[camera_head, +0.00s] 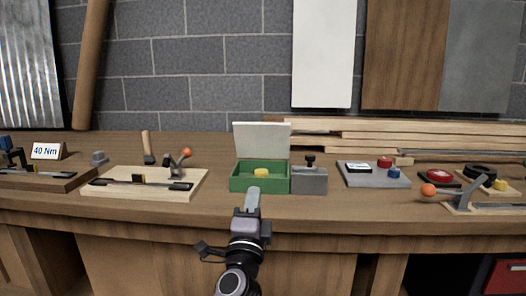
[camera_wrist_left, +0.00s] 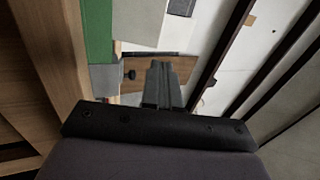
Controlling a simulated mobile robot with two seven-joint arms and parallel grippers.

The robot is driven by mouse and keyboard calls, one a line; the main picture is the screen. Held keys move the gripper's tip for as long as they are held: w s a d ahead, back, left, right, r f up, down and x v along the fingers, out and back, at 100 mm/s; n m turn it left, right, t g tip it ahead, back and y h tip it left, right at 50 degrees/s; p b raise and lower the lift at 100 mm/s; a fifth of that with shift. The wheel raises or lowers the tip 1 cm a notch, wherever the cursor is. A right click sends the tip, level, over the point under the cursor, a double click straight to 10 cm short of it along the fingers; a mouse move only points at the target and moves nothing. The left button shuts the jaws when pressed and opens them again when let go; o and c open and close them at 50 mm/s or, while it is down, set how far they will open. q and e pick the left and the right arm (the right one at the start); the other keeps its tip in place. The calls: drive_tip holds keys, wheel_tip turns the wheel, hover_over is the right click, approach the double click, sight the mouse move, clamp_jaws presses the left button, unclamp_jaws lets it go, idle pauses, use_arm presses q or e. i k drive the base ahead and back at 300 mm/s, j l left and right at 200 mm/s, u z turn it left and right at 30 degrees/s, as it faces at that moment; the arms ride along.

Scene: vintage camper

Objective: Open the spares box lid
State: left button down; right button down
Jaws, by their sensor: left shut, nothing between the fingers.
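The spares box (camera_head: 240,182) is a green open-topped box on the workbench, with a yellow round item (camera_head: 261,173) inside. Its pale lid (camera_head: 262,139) stands roughly upright at the back edge, so the box is open. My left gripper (camera_head: 252,192) is shut and empty. Its fingertips overlap the lower front wall of the box in the head view; I cannot tell whether they touch it. In the left wrist view the closed fingers (camera_wrist_left: 163,84) show, with the green box wall (camera_wrist_left: 97,32) at upper left. My right gripper is not in view.
A grey block with a black knob (camera_head: 309,180) stands directly right of the box. A wooden board with an orange-knobbed lever (camera_head: 145,183) lies to the left. A grey panel with coloured buttons (camera_head: 373,176) is to the right. Stacked planks (camera_head: 400,141) lie behind.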

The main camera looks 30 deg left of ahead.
sight(262, 139)
drive_tip(key=i+j, duration=0.7)
drive_tip(key=j, duration=0.2)
drive_tip(key=i+l+z, duration=0.05)
